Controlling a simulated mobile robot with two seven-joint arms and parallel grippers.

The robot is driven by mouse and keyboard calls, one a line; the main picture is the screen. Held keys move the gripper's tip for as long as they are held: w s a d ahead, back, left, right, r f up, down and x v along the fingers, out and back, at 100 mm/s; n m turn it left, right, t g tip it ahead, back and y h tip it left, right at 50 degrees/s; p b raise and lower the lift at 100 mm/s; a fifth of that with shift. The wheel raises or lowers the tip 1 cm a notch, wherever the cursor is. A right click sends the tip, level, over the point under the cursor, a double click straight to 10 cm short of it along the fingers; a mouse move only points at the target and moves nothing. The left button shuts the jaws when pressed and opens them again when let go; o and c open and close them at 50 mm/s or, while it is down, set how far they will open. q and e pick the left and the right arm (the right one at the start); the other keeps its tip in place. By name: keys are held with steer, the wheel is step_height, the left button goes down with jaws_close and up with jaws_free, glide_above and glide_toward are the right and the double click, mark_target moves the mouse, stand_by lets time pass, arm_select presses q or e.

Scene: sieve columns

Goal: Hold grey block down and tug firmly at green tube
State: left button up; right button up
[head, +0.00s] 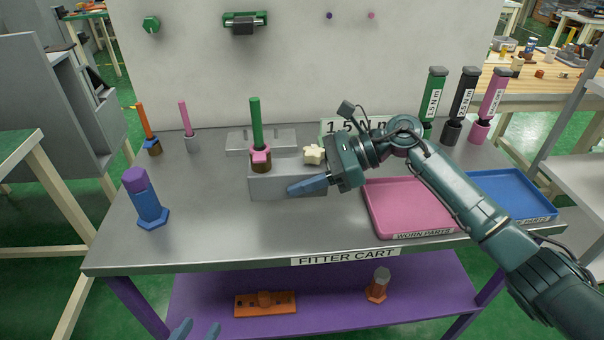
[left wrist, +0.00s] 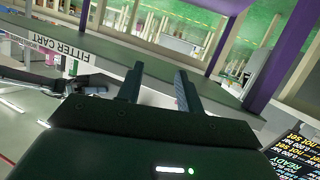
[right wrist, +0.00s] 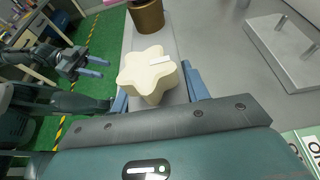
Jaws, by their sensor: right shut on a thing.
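The grey block (head: 265,187) sits on the cart top; it also shows in the right wrist view (right wrist: 168,38). The green tube (head: 256,122) stands upright from a pink collar (head: 261,156) above a brown fitting (head: 261,167) on the block's left part. A cream star-shaped knob (head: 314,154) is on the block's right part. My right gripper (right wrist: 157,92) is shut on the block, one finger along each side by the knob. My left gripper (head: 197,331) is low at the bottom edge of the head view, before the cart, open and empty; its fingers are apart in the left wrist view (left wrist: 155,90).
A blue-and-purple part (head: 150,200) stands at the left of the cart (head: 205,235). Orange (head: 144,120) and pink (head: 184,115) tubes stand behind it. A pink tray (head: 385,228) and blue tray (head: 535,205) lie right. The front left top is clear.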

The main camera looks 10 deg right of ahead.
mark_target(302, 209)
steer(key=shift+f+b, duration=1.35)
steer(key=shift+f, duration=0.15)
steer(key=shift+f+b, duration=0.95)
arm_select(q)
steer(key=f, duration=0.1)
steer(key=f+m, duration=0.1)
steer(key=f, duration=0.1)
steer(key=shift+s+d, duration=0.1)
steer(key=shift+d, duration=0.2)
steer(key=shift+r, duration=0.15)
steer(key=shift+a+f+b, duration=0.1)
steer(key=shift+f+b, duration=0.2)
steer(key=shift+b, duration=0.05)
arm_select(e)
steer(key=shift+f, duration=0.25)
steer(key=shift+f, duration=0.15)
arm_select(q)
steer(key=shift+c, duration=0.2)
